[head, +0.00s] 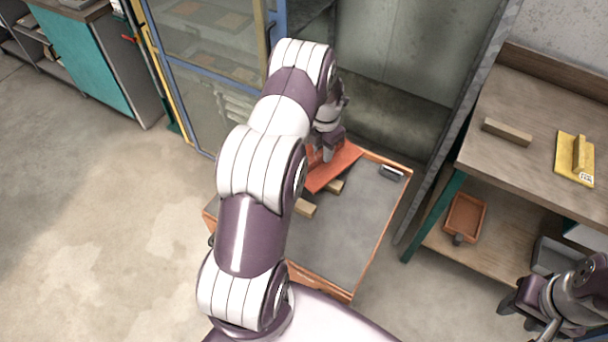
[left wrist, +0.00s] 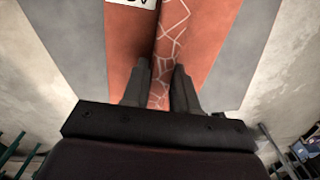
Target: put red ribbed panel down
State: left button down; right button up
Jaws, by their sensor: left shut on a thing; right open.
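The red ribbed panel (head: 339,166) is at the far part of an orange-rimmed, grey-topped cart (head: 352,226). My left gripper (head: 327,153) is over the panel; my arm hides part of both. In the left wrist view, my left gripper (left wrist: 160,88) is shut on the panel's raised rib, and the red panel (left wrist: 205,40) with pale lines and a white label spreads on both sides. I cannot tell whether the panel touches what lies under it. Two wooden blocks (head: 305,208) lie by the panel's near edge. My right gripper (head: 524,318) is open and empty at the lower right.
A wooden workbench (head: 486,95) on the right holds a wooden block (head: 507,132) and a yellow handled panel (head: 575,158). An orange tray (head: 464,217) sits on its lower shelf. A blue-framed glazed cabinet (head: 210,75) stands behind. The cart's right half is mostly clear.

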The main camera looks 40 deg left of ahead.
pick_arm(q)
jog(key=s+f, duration=0.1)
jog(key=s+a+f+p, duration=0.1)
jog(key=s, duration=0.1)
jog(key=s+a+f+p, duration=0.1)
jog(key=s, duration=0.1)
jog(key=shift+s, duration=0.15)
jog(key=shift+s+a+f, duration=0.15)
jog(key=shift+s+f, duration=0.05)
notch_tip(320, 180, down, 4)
jog(key=shift+r+p, duration=0.2)
jog(key=shift+p, duration=0.55)
jog(key=shift+f, duration=0.35)
pick_arm(e)
notch_tip(320, 180, up, 4)
jog(key=shift+r, duration=0.15)
pick_arm(q)
jog(key=shift+f+b, duration=0.3)
jog(key=shift+b, duration=0.15)
jog(key=c, duration=0.9)
grip_release()
jog(key=shift+s, duration=0.1)
pick_arm(e)
jog(key=shift+f, duration=0.25)
jog(key=shift+s, duration=0.1)
